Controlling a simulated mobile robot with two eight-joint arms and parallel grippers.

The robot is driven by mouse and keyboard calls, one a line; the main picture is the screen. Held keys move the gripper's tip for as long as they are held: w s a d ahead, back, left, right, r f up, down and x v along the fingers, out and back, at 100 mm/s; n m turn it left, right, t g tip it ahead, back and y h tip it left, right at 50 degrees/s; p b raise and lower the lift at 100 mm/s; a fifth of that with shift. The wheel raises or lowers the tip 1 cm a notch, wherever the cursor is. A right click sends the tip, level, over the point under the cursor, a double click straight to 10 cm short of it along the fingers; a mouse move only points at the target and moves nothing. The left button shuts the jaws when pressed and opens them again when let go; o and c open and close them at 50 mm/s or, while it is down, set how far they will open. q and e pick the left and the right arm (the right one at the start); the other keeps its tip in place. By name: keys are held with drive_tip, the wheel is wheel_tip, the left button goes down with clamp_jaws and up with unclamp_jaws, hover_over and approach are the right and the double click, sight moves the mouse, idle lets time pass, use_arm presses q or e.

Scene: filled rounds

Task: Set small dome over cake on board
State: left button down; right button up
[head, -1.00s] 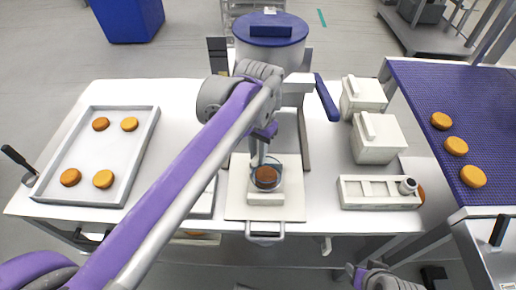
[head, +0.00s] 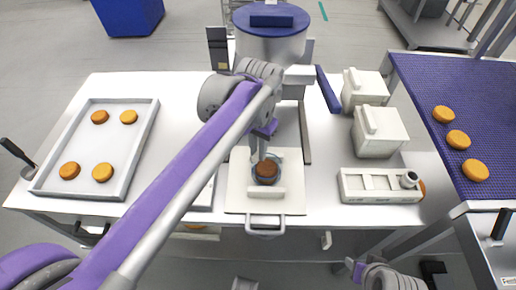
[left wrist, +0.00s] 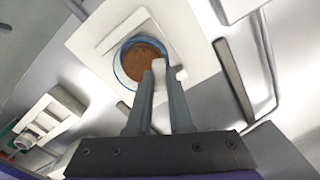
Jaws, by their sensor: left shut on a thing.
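A brown round cake (head: 266,172) sits on the pale square board (head: 240,201) at the middle of the table. My left gripper (head: 260,156) is above it, pointing down. In the left wrist view its fingers (left wrist: 161,75) are shut on the top of a small clear dome with a blue rim (left wrist: 121,74). The rim shows as a ring around the brown cake (left wrist: 145,60). I cannot tell whether the rim touches the board. My right gripper (head: 358,270) is low at the bottom right, away from the board; its fingers are too unclear to read.
A grey tray (head: 94,106) with several round cakes lies at the left. A machine with a blue lid (head: 270,20) stands behind the board. White boxes (head: 378,132) and a pale rack (head: 380,186) stand at the right, beside a blue belt (head: 470,100) with 3 cakes.

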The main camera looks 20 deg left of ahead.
use_arm(q)
drive_tip(key=shift+f, duration=0.2)
idle(0.7)
drive_tip(key=shift+c, duration=1.3)
unclamp_jaws()
drive_tip(key=shift+r, duration=0.1)
drive_tip(key=shift+r+p, duration=2.95)
drive_tip(key=shift+r, duration=0.45)
drive_tip(key=shift+s, duration=0.1)
